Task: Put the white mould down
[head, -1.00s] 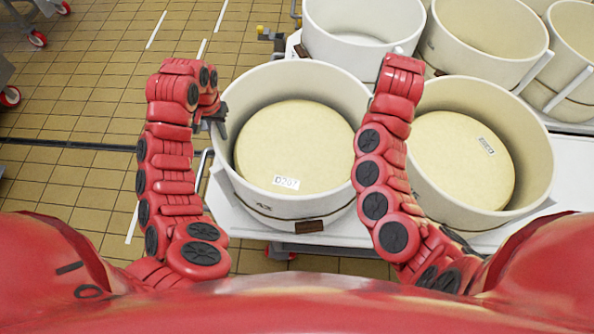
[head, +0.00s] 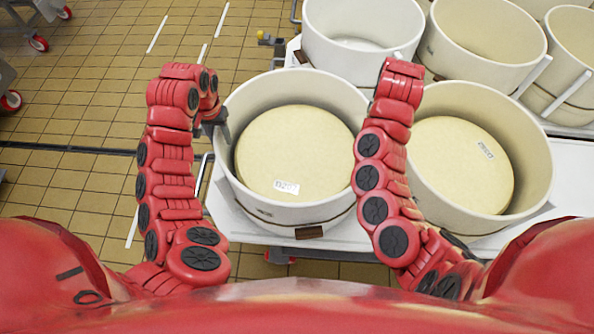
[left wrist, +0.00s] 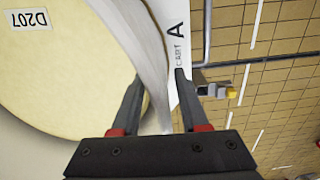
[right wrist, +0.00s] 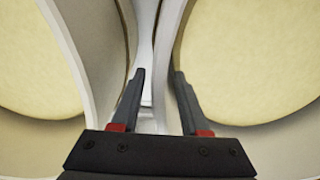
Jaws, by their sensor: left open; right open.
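The white mould (head: 290,215) is a round tub standing upright on a white cart top, with a pale yellow cheese (head: 297,150) inside labelled D207. My left gripper (head: 222,122) is at its left rim. In the left wrist view the left gripper (left wrist: 158,72) is open, with the mould wall passing between its fingers. My right gripper (right wrist: 160,71) is open over the narrow gap between this mould and its right neighbour, close to the mould's wall. The right fingers are hidden behind my arm in the head view.
A second white mould (head: 535,180) with a cheese stands close on the right. The cart top (head: 235,222) shows at the front left. Tiled floor (head: 80,100) is open on the left.

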